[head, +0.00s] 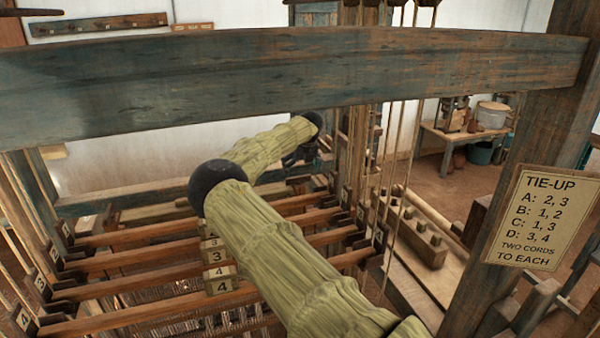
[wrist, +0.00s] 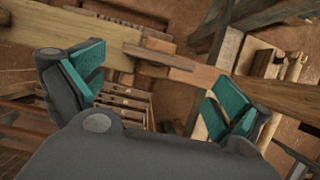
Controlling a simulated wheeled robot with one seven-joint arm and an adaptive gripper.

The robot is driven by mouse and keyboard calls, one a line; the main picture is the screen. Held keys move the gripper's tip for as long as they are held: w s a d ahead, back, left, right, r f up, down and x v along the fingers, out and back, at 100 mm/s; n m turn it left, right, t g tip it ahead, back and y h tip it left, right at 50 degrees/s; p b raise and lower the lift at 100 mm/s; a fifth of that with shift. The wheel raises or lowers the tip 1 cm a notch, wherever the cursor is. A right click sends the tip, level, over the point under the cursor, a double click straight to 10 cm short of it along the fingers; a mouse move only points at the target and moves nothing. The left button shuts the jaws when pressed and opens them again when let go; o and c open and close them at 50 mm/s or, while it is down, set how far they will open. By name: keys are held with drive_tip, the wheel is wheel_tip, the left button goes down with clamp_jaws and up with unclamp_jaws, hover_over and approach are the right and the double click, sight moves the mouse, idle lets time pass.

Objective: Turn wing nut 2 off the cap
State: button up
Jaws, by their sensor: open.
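My gripper (wrist: 155,95) is open and empty in the wrist view, its two teal-padded fingers spread wide apart. A wooden beam (wrist: 215,82) of the loom runs across behind the fingers, with a thin wooden piece (wrist: 158,56) lying along it. I cannot make out wing nut 2 or the cap in either view. In the head view my arm reaches over the loom, and the gripper end is mostly hidden behind its far end near the upright cords.
Cords (head: 400,130) hang to the right. A tie-up card (head: 532,218) is on the right post. A bench (head: 465,133) stands at the back right.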

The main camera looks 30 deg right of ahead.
sight(299, 177)
drive_tip(key=x, duration=0.2)
drive_tip(key=p+x, duration=0.1)
drive_tip(key=x, duration=0.2)
drive_tip(key=shift+w+r, duration=0.2)
drive_tip(key=shift+w, duration=0.15)
drive_tip(key=shift+s+f+p, duration=0.1)
drive_tip(key=shift+s+p, duration=0.2)
drive_tip(key=shift+s, duration=0.05)
drive_tip(key=shift+w+f, duration=0.25)
drive_tip(key=shift+f, duration=0.05)
drive_tip(key=shift+w, duration=0.1)
drive_tip(key=shift+c, duration=0.2)
drive_tip(key=shift+d+r, duration=0.1)
drive_tip(key=shift+r, duration=0.05)
drive_tip(key=c, duration=0.7)
